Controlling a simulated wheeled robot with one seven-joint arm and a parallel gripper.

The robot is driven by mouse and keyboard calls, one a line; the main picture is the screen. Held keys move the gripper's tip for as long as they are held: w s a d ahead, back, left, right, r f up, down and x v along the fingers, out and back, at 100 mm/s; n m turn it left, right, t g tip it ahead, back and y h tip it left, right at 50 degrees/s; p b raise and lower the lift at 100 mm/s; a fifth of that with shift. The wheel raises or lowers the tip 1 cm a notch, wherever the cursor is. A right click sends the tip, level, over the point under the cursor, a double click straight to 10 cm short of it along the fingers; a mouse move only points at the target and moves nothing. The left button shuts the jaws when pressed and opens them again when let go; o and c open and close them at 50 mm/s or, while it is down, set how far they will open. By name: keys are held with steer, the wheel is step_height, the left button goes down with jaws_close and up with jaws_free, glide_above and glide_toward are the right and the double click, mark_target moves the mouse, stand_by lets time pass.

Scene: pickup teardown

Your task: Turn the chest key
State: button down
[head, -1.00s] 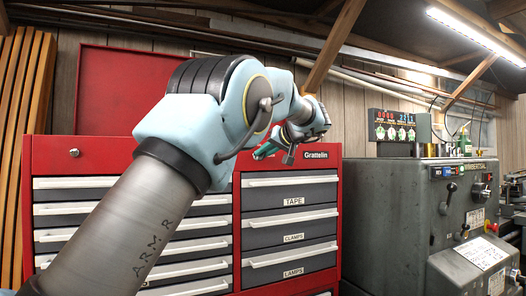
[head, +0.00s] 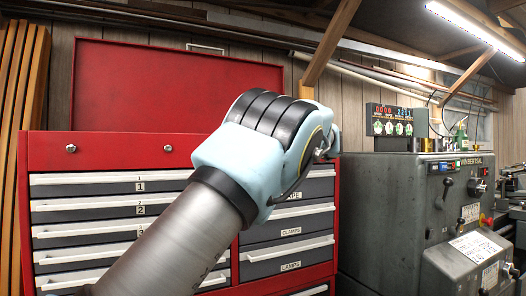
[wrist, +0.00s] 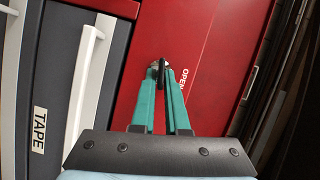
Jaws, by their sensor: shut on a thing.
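The red tool chest (head: 110,146) stands ahead in the head view. In the wrist view, its red panel (wrist: 215,45) fills the middle, with a lettered label reading OPEN (wrist: 183,80) beside the lock. The small dark key (wrist: 163,76) sits at a silver lock (wrist: 154,66) in this panel. My gripper (wrist: 162,72) has its green fingers shut on the key, their tips close to the panel. The fingers partly cover the key, so its exact angle is hard to tell. In the head view my arm hides the gripper and the key.
A drawer with a white handle (wrist: 86,80) and a TAPE label (wrist: 40,130) lies left of the fingers in the wrist view. A grey machine (head: 395,205) stands right of the chest. Two round silver fittings show on the chest's upper band.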

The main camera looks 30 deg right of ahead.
steer(key=shift+d+f+m+t, duration=0.15)
steer(key=shift+m+t, duration=0.25)
steer(key=shift+m, duration=0.6)
steer(key=c, duration=1)
jaws_free()
steer(key=b+v, duration=0.3)
steer(key=v, duration=0.7)
steer(key=shift+s+y+b, duration=0.3)
steer(key=shift+s, duration=0.05)
steer(key=shift+d+f, duration=0.15)
